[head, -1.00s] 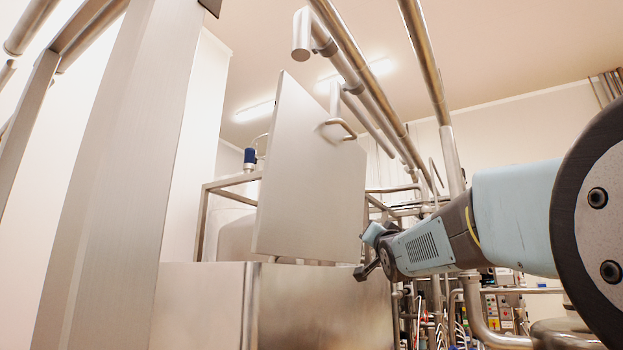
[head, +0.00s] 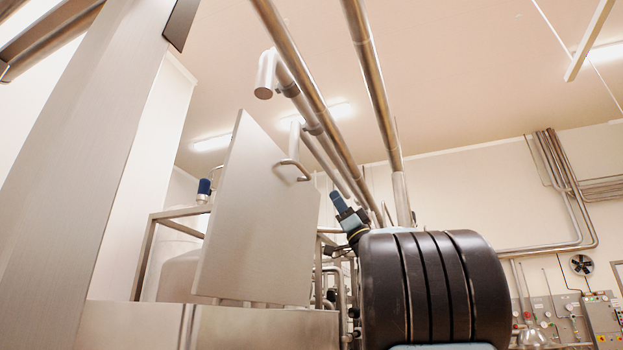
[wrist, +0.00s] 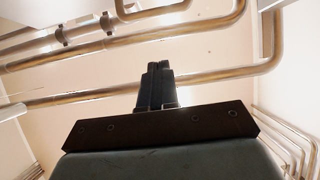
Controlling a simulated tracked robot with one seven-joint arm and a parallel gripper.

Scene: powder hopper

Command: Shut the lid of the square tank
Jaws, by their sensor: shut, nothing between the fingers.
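The lid (head: 255,215) of the square tank stands raised and tilted, a flat steel plate with a bent bar handle (head: 293,167) near its upper right edge. The tank (head: 250,328) is below it, a steel box whose top edge shows at the bottom of the head view. My gripper (head: 337,200) is just right of the lid, apart from the handle and a little lower in the picture, pointing up. In the wrist view my gripper (wrist: 155,75) has its fingers together with nothing between them. The lid is not recognisable in the wrist view.
Steel pipes (head: 315,95) run overhead, near the lid's top. A thick column (head: 85,180) stands at the left. A frame with a blue-topped fitting (head: 204,187) is behind the lid. Pipes also cross the wrist view (wrist: 90,98).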

